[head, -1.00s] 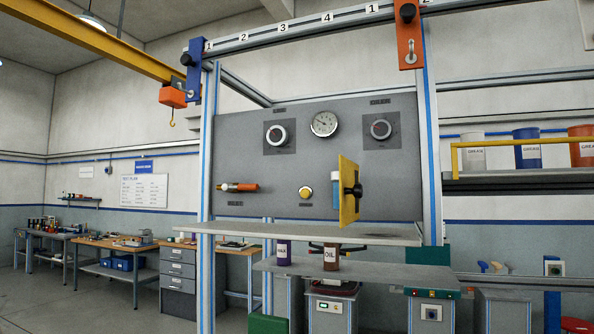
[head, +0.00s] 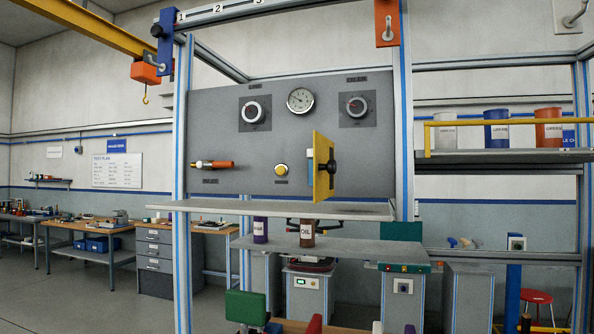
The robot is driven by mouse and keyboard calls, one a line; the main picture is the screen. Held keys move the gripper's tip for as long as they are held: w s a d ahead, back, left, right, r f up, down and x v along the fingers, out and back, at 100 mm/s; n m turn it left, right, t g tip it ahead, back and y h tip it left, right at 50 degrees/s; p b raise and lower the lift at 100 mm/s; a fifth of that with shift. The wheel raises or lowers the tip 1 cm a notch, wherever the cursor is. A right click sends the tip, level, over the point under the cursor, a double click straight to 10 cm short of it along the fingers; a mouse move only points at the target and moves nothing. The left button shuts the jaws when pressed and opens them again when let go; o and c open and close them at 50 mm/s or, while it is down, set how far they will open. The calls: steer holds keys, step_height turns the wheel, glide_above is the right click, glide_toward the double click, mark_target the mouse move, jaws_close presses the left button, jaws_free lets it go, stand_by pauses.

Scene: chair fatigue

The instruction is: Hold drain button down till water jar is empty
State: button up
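A round yellow button (head: 281,169) sits on the grey upright panel (head: 222,118), with a small dark label under it that is too small to read. Just right of it, an open yellow door (head: 321,150) with a black knob stands out from the panel. A narrow pale and blue thing (head: 309,169) shows at the door's left edge. It may be the water jar, but it is mostly hidden and its level cannot be read. My gripper is not in view, and nothing is seen touching the button.
A grey shelf (head: 265,208) juts out below the panel. A lower shelf (head: 350,246) holds a brown oil can (head: 307,233) and a purple can (head: 260,229). Frame posts flank the panel. A green block (head: 246,307) stands low in front. Open floor lies at left.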

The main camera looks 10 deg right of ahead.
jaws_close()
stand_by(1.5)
